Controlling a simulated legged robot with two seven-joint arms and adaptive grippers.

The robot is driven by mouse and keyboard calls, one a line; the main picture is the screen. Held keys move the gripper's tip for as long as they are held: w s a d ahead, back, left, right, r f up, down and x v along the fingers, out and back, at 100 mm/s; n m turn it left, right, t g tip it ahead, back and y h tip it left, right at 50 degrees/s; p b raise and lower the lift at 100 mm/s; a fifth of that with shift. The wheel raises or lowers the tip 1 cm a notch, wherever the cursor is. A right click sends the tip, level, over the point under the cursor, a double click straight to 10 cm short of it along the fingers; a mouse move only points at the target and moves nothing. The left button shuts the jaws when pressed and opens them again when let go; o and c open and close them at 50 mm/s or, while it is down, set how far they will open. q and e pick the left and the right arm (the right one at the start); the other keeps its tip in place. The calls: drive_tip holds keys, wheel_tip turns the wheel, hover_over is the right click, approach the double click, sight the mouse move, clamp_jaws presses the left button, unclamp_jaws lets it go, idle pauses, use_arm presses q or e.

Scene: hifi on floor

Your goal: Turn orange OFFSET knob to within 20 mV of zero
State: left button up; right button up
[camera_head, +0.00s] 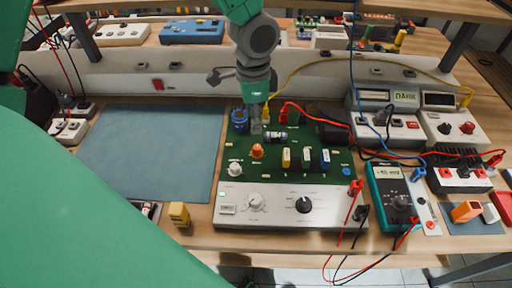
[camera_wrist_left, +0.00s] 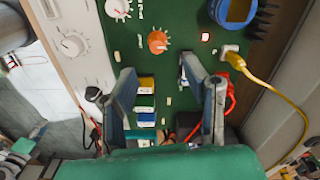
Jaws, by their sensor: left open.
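The orange OFFSET knob (camera_head: 257,151) stands on the green circuit board (camera_head: 230,185), left of several coloured upright blocks. In the left wrist view the knob (camera_wrist_left: 158,41) shows beyond my fingertips, with nothing touching it. My left gripper (camera_head: 257,128) points down over the back of the board, just behind the knob. In the left wrist view the gripper (camera_wrist_left: 157,75) is open, its two fingers apart with nothing held between them. A teal multimeter (camera_head: 390,190) lies right of the board; its small display is too blurred to read. My right gripper is not in view.
A white dial (camera_head: 235,169) and a blue ring-shaped coil (camera_head: 240,121) are near the knob. Yellow (camera_head: 308,65) and red leads run from the board's back. The blue-grey mat (camera_head: 150,145) is clear.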

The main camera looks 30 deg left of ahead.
use_arm(q)
hover_over(258, 146)
drive_tip(key=a, duration=0.1)
drive_tip(key=f, duration=0.4)
drive_tip(key=shift+s+f, duration=0.15)
drive_tip(key=shift+s, duration=0.05)
drive_tip(key=f, duration=0.2)
drive_tip(key=d+f, duration=0.1)
drive_tip(key=f, duration=0.1)
drive_tip(key=d+f, duration=0.1)
drive_tip(key=shift+f, duration=0.4)
drive_tip(key=shift+w+a+f, duration=0.1)
drive_tip(key=shift+a+f, duration=0.25)
drive_tip(key=shift+a, duration=0.15)
drive_tip(key=shift+a+f, duration=0.1)
drive_tip(key=shift+a, duration=0.3)
drive_tip(key=c, duration=0.4)
drive_tip(key=shift+d, duration=0.1)
clamp_jaws()
drive_tip(key=shift+w+d+r, duration=0.1)
drive_tip(key=shift+d+r, duration=0.1)
drive_tip(key=shift+d, duration=0.3)
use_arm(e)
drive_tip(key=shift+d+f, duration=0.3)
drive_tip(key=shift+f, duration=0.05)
use_arm(q)
drive_tip(key=shift+a, duration=0.2)
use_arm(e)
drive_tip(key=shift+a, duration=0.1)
